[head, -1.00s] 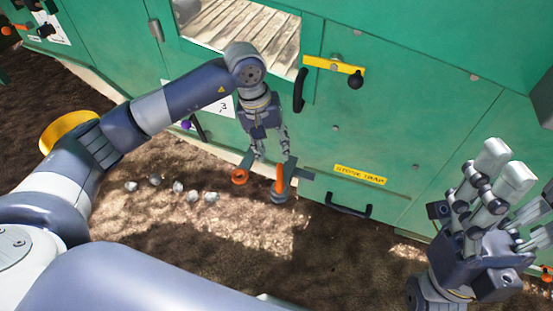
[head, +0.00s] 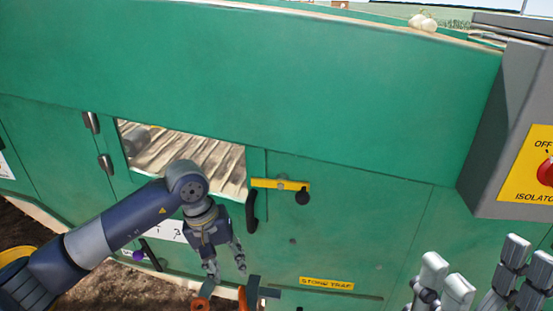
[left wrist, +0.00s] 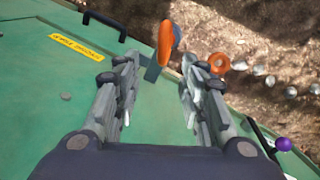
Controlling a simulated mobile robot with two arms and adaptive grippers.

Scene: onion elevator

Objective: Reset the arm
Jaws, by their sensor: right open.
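My left gripper (head: 228,270) hangs in front of the green machine (head: 330,95), pointing down. The left wrist view shows its two fingers (left wrist: 158,88) apart with nothing between them. An orange handle (left wrist: 165,42) and an orange ring (left wrist: 219,63) lie beyond the fingertips, apart from them. Both show at the bottom edge of the head view, the handle (head: 243,298) right of the ring (head: 201,304). My right gripper (head: 478,270) is at the bottom right with its fingers up, open and empty. Its lower part is out of frame.
A yellow latch bar (head: 280,184) and black door handle (head: 252,211) stick out above my left gripper. A grey isolator box (head: 500,120) is at the right. A stone trap label (head: 327,284) sits low on the machine. Pale onions (head: 422,23) lie on top.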

